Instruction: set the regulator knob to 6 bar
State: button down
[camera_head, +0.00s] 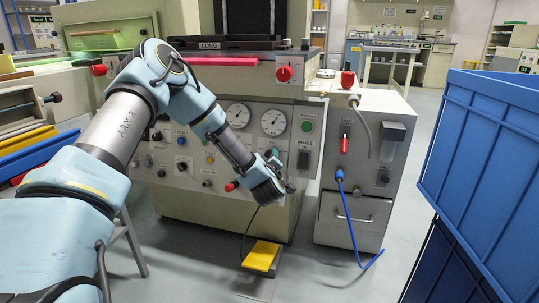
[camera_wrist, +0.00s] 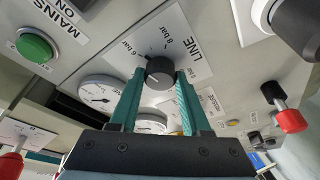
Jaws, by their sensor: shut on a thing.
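The regulator knob (camera_wrist: 158,70) is black and round, on a white plate (camera_wrist: 180,25) marked LINE, with 6 bar and 8 bar printed beside it. In the wrist view 6 bar is left of the knob and 8 bar is above it. A light pointer line shows on the knob's face, but I cannot tell surely which mark it meets. My gripper (camera_wrist: 157,83) has its two green fingers shut on opposite sides of the knob. In the head view my gripper (camera_head: 272,188) is at the machine's front panel and the knob cannot be made out.
Two round gauges (camera_head: 273,123) and a green MAINS button (camera_head: 307,127) are on the panel. A red-handled lever (camera_wrist: 288,118) stands out near the knob. A grey cabinet (camera_head: 335,185) with a blue hose is to the right, and blue crates (camera_head: 485,145) stand further right.

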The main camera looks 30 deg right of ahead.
jog(key=shift+n+y+p, duration=0.4)
jog(key=shift+n, duration=0.7)
jog(key=shift+c, duration=1.8)
grip_release()
jog(key=p+v, duration=0.2)
jog(key=v, duration=0.8)
jog(key=shift+s+a, duration=0.2)
jog(key=shift+s, duration=0.15)
jog(key=shift+r, duration=0.15)
